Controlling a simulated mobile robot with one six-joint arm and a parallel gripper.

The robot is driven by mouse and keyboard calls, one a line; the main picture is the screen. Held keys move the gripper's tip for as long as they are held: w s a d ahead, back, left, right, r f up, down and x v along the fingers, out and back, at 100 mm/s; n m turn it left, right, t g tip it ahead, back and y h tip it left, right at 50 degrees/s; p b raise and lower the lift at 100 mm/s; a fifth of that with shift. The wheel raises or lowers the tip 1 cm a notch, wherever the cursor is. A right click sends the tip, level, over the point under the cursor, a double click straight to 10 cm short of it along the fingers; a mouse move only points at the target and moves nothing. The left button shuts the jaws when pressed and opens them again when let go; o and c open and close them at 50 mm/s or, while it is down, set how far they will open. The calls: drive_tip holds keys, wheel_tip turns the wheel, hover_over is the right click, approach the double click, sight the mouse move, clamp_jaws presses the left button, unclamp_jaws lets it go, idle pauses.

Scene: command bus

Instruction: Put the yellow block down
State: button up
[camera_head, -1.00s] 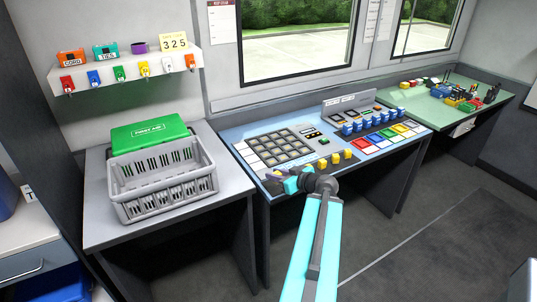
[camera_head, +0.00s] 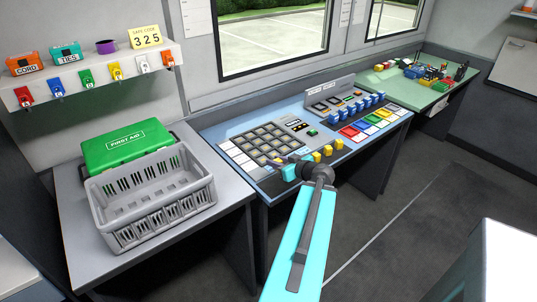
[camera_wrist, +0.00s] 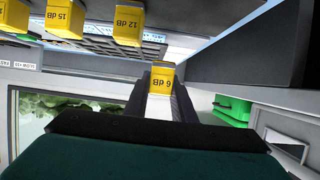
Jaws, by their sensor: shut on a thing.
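A yellow block marked 6 dB (camera_wrist: 163,78) sits at the tips of my gripper (camera_wrist: 164,90) in the middle of the wrist view. My gripper is shut on it. In the head view my gripper (camera_head: 285,160) is over the front edge of the blue console, at the left end of a row of yellow blocks (camera_head: 317,157). The held block is too small there to tell clearly from its neighbours. Two other yellow blocks, marked 12 dB (camera_wrist: 127,22) and 15 dB (camera_wrist: 66,17), show at the upper left of the wrist view.
The blue console (camera_head: 235,127) carries a keypad (camera_head: 262,143), blue switches (camera_head: 357,108) and coloured tiles. A grey basket (camera_head: 150,213) and a green first aid box (camera_head: 125,147) stand on the grey table to the left. A green table (camera_head: 440,70) with small parts is at the far right.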

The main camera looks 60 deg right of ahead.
drive_tip(key=shift+w, duration=0.2)
drive_tip(key=shift+w+d+f+b, duration=0.2)
drive_tip(key=shift+w+d+b, duration=0.1)
drive_tip(key=shift+b, duration=0.5)
drive_tip(key=w+d+b, duration=0.1)
drive_tip(key=b, duration=0.1)
drive_tip(key=shift+d+f+b, duration=0.1)
drive_tip(key=shift+d+b, duration=0.1)
drive_tip(key=shift+b, duration=0.15)
drive_tip(key=shift+w+d+r+p, duration=0.2)
drive_tip(key=shift+d+p, duration=0.1)
drive_tip(key=shift+w+d+f+p, duration=0.2)
drive_tip(key=shift+w+d+p, duration=0.45)
drive_tip(key=shift+w+d, duration=0.7)
drive_tip(key=shift+w+d+f+p, duration=0.2)
drive_tip(key=shift+w+d+p, duration=0.6)
drive_tip(key=shift+d, duration=1.05)
drive_tip(key=shift+w+d+f+p, duration=0.2)
drive_tip(key=shift+w+d+p, duration=0.35)
drive_tip(key=shift+w+d, duration=0.85)
drive_tip(key=shift+s+d, duration=0.2)
drive_tip(key=shift+d, duration=0.1)
